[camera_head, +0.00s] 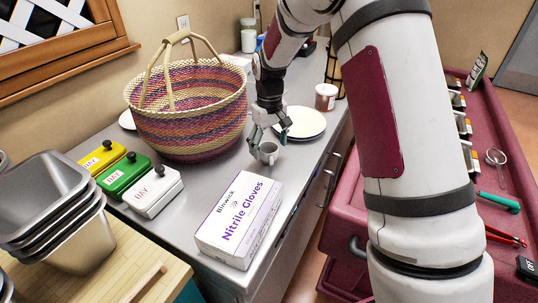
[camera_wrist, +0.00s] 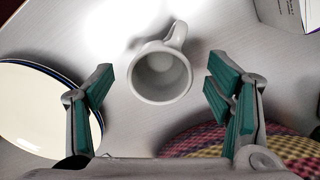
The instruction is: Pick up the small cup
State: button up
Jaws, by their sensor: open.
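A small white cup (camera_head: 267,153) stands upright on the grey counter, behind the glove box in the head view. In the wrist view the cup (camera_wrist: 161,74) is between and a little beyond the fingertips, with its handle toward the top. My gripper (camera_head: 266,138) is just above the cup in the head view. In the wrist view my gripper (camera_wrist: 158,88) has its two teal-padded fingers spread wide, with clear space on both sides of the cup. The fingers hold nothing.
A white plate (camera_head: 303,123) lies beside the cup, and a large woven basket (camera_head: 190,110) stands to its left. The nitrile glove box (camera_head: 240,222) lies in front. A small jar (camera_head: 326,97) stands near the counter's right edge. A red cart (camera_head: 345,225) stands to the right.

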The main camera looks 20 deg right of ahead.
jog(key=shift+f, duration=1.45)
jog(key=shift+c, duration=0.5)
jog(key=c, duration=1.2)
jog(key=shift+w+r, duration=0.1)
jog(key=shift+r, duration=0.05)
